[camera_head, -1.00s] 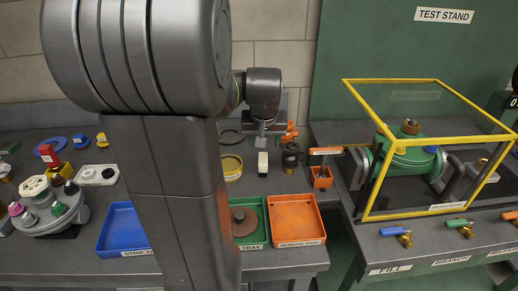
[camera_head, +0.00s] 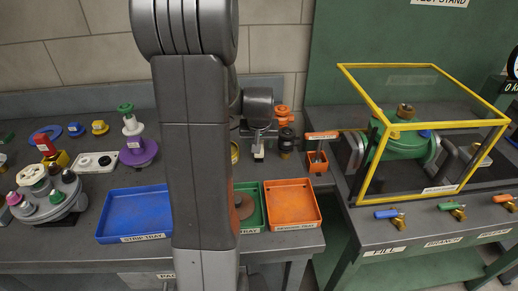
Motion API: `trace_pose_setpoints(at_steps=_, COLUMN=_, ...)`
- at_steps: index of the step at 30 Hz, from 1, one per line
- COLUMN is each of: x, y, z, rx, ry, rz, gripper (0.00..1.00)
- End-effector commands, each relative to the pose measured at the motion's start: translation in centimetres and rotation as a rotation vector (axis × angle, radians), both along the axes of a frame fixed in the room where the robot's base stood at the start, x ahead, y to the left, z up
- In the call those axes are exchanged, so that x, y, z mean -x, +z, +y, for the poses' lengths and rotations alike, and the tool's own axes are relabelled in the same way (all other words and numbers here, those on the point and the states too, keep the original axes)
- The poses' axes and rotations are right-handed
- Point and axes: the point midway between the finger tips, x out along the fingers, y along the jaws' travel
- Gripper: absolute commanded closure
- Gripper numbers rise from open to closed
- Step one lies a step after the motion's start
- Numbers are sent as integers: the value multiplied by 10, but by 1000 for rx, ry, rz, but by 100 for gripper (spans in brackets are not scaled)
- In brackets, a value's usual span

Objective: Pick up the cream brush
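My gripper (camera_head: 258,148) points down over the bench, just right of my large grey arm. It is small in the view, and I cannot make out whether its fingers are apart or together. A small pale patch shows at its lower end. It may be the cream brush or the fingertips; I cannot tell which. I see no cream brush clearly anywhere else, and my arm hides part of the bench.
An orange tray (camera_head: 292,228) and a green tray (camera_head: 260,217) lie in front of the gripper. A blue tray (camera_head: 104,227) is left of my arm. A dark fitting (camera_head: 287,142) and a small orange holder (camera_head: 318,166) stand close right. A yellow-framed guard (camera_head: 375,150) is farther right.

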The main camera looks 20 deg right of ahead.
Motion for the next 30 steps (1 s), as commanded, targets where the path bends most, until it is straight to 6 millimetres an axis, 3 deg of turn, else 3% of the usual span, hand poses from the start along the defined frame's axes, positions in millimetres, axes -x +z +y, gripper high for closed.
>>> trace_pose_setpoints(at_steps=6, x=-7, y=-19, z=-3, rx=-1, ry=0, rz=2, gripper=45)
trace_pose_setpoints(at_steps=14, x=-8, y=-20, z=-3, rx=0, ry=0, rz=-1, gripper=45)
trace_pose_setpoints(at_steps=22, x=-8, y=-20, z=-3, rx=0, ry=0, rz=0, gripper=94)
trace_pose_setpoints(at_steps=30, x=-8, y=-19, z=-3, rx=0, ry=0, rz=-1, gripper=94)
